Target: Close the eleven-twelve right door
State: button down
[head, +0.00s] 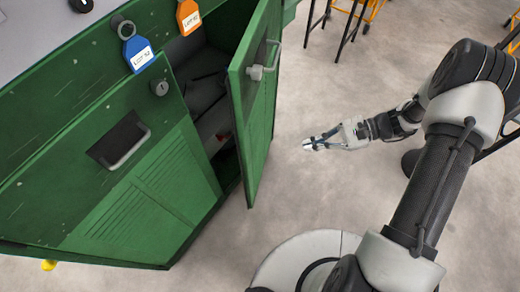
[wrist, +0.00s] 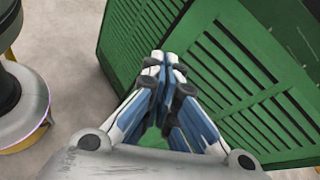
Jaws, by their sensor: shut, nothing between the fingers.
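A green metal cabinet (head: 30,195) stands at the left of the head view. Its right door (head: 258,100) is swung open, sticking out toward the floor, with a grey handle (head: 262,71) high on it. The left door (head: 140,165) is shut. No eleven-twelve marking can be read. My gripper (head: 309,144) is shut and empty, to the right of the open door and apart from it in the head view. In the wrist view the closed fingertips (wrist: 162,60) are in front of green louvred panels (wrist: 235,70); the gap to them is unclear.
A blue tag (head: 138,53) and an orange tag (head: 188,16) hang on the cabinet's upper front. Dark items lie inside the open compartment. Yellow-framed furniture (head: 360,12) stands at the back. Grey floor (head: 310,195) lies bare right of the door.

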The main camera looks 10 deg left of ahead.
notch_tip(320, 180, down, 15)
jog(key=s+a+m+t+y+p, duration=0.1)
jog(key=s+a+m+t+y, duration=0.1)
jog(key=m+t+y, duration=0.4)
jog(key=m+g+h+b, duration=0.1)
send_near(249, 160)
jog(key=a, duration=0.7)
jog(key=shift+w+f, duration=0.15)
jog(key=shift+w, duration=0.1)
